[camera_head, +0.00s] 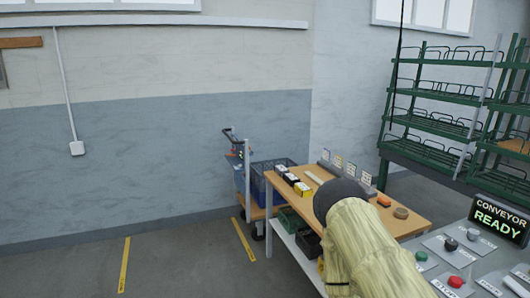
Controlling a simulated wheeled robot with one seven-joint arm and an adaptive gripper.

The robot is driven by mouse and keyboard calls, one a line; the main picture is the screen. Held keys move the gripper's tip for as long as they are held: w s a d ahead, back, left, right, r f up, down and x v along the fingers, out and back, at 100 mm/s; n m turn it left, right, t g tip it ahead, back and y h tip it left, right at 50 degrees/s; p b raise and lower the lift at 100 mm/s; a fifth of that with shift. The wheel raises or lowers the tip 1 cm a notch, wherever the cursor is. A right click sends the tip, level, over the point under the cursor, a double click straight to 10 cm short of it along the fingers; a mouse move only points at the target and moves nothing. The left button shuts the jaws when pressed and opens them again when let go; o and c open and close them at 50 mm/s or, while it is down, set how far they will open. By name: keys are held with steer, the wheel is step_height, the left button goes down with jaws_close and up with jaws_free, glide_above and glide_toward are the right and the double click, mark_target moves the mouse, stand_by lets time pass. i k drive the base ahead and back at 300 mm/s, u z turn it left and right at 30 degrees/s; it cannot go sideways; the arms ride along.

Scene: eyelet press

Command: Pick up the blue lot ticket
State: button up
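I cannot make out a blue lot ticket anywhere in the head view. Several small pale cards (351,170) stand upright in a row at the back of the wooden table (285,187), too small to read. My arm, in a pale yellow cover with a dark rounded end, reaches up over the table from the bottom and hides part of its top. My gripper does not show, so I cannot see its fingers or whether it holds anything.
Small black-topped boxes (291,178) sit on the table's left, with an orange item (384,201) and brown roll (401,213) right of my arm. A blue crate (258,184) stands behind. A control panel (475,256) is front right. Floor at left is clear.

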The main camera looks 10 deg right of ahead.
mark_target(326, 153)
steer(key=u, duration=0.2)
steer(key=i, duration=1.55)
steer(key=z, duration=0.75)
steer(key=i, duration=0.95)
steer(key=u, duration=1.35)
steer(key=k, duration=0.4)
steer(key=z, duration=1.1)
